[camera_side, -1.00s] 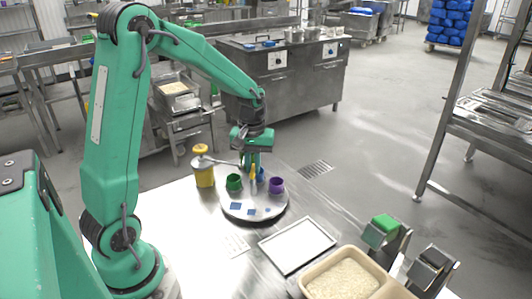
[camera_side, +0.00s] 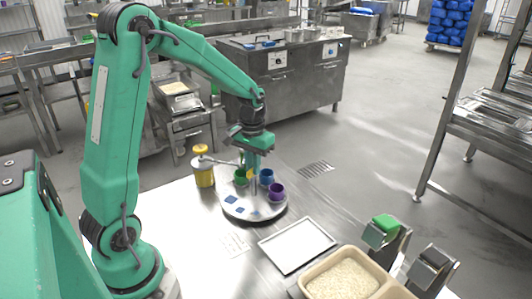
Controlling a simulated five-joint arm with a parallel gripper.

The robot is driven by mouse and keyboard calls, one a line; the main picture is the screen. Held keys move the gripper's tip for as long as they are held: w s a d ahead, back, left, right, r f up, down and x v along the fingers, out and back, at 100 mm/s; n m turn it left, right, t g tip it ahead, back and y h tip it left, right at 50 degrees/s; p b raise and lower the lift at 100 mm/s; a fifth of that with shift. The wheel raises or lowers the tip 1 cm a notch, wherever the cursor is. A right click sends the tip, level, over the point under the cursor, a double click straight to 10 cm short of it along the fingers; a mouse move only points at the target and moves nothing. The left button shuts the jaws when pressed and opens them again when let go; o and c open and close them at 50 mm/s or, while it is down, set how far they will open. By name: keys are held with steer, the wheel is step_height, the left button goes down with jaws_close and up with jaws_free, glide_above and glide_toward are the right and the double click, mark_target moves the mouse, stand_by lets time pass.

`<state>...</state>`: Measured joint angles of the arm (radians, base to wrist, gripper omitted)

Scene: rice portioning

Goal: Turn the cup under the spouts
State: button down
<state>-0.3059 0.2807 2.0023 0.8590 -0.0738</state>
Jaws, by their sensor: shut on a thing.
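A round grey turntable (camera_side: 243,211) stands on the steel table and carries a green cup (camera_side: 240,178), a blue cup (camera_side: 267,176) and a purple cup (camera_side: 277,192). Blue squares mark its front part. My gripper (camera_side: 252,170) points down over the turntable between the green and blue cups. It is shut on a small yellow piece (camera_side: 250,174), mostly hidden by the fingers.
A white-topped tray (camera_side: 297,245) lies in front of the turntable, and a tan bin of rice (camera_side: 342,281) stands at the front right. Two metal holders (camera_side: 381,232) (camera_side: 432,266) stand beside the bin, one with a green block.

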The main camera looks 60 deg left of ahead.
steer(key=shift+r+m, duration=0.1)
steer(key=shift+m, duration=0.2)
stand_by(0.4)
steer(key=c, duration=1.5)
jaws_free()
steer(key=shift+o, duration=0.2)
steer(key=shift+r, duration=3.9)
